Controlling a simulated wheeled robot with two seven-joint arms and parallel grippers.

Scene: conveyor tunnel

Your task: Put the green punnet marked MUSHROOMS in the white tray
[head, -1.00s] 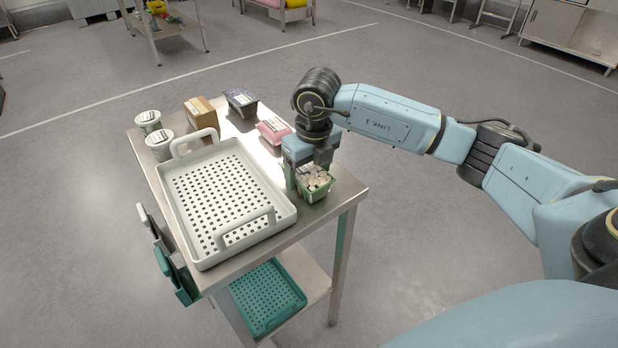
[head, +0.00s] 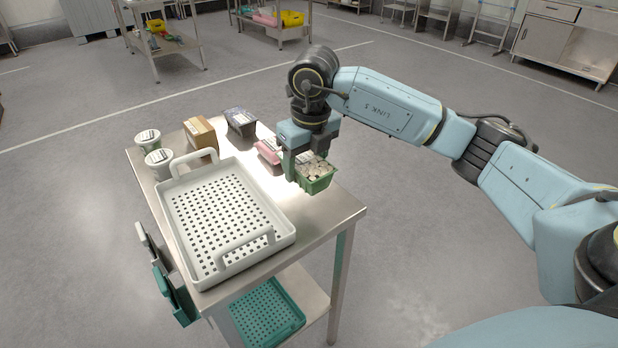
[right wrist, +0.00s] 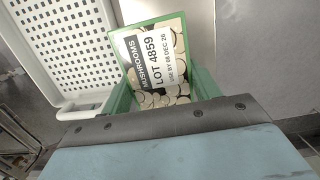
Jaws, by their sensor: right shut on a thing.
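The green punnet (head: 316,178) holds pale mushrooms, and its label reads MUSHROOMS in the right wrist view (right wrist: 155,62). My right gripper (head: 304,166) is shut on the punnet and holds it above the table, to the right of the tray. The white tray (head: 282,232) is empty, with a perforated floor and two raised handles. It lies on the table's left part, and part of it shows in the right wrist view (right wrist: 62,42). My left gripper is in neither view.
Behind the tray on the steel table (head: 325,222) stand two white tubs (head: 159,162), a brown box (head: 201,135), a dark punnet (head: 240,121) and a pink pack (head: 268,150). The table's front right corner is clear. A teal tray (head: 268,315) lies on the lower shelf.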

